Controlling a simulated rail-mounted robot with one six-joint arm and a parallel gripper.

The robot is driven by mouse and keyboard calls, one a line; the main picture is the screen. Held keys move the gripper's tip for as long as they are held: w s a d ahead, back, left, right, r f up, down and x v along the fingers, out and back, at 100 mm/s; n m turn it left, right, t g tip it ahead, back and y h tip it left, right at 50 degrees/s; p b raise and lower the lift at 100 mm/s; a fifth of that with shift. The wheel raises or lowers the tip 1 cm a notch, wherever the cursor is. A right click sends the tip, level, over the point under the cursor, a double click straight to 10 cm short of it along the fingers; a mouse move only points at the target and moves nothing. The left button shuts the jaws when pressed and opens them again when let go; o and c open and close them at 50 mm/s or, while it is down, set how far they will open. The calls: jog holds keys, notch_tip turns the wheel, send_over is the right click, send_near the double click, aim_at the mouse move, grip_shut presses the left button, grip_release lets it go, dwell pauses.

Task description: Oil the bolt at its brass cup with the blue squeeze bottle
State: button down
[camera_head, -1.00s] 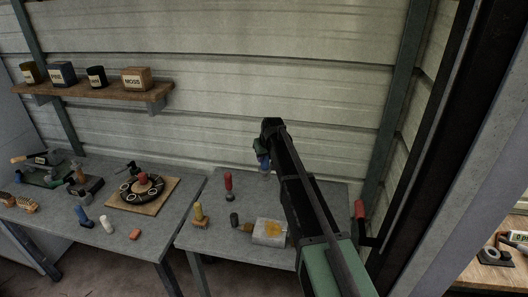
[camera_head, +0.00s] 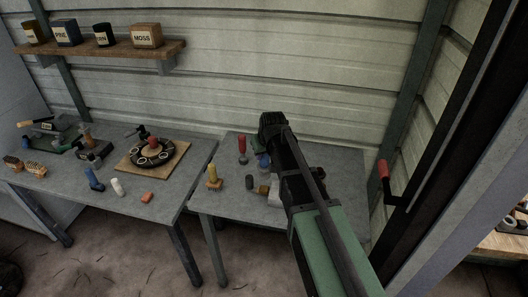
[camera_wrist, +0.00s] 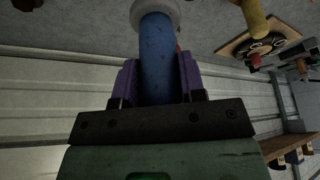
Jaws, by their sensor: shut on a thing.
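My gripper (camera_wrist: 155,82) is shut on the blue squeeze bottle (camera_wrist: 157,55); purple finger pads press both its sides. The bottle points away from the palm, with a pale grey ring at its far end. In the head view the bottle (camera_head: 264,159) shows as a small blue patch beside my dark gripper, over the right bench. I cannot make out the bolt or its brass cup for certain. A pale block (camera_head: 274,199) on that bench is mostly hidden by my arm.
A red-handled tool (camera_head: 242,146), a yellow-handled brush (camera_head: 213,174) and a dark cylinder (camera_head: 249,182) stand on the right bench near my gripper. The left bench holds a round black carousel (camera_head: 152,153). A red-handled crank (camera_head: 383,170) is on the right.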

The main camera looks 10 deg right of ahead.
aim_at(264, 167)
jog(key=shift+f+b, duration=2.75)
jog(key=shift+f, duration=0.35)
jog(key=shift+f+b, duration=0.55)
jog(key=shift+r, duration=0.15)
notch_tip(264, 167, up, 7)
jog(key=p, duration=0.7)
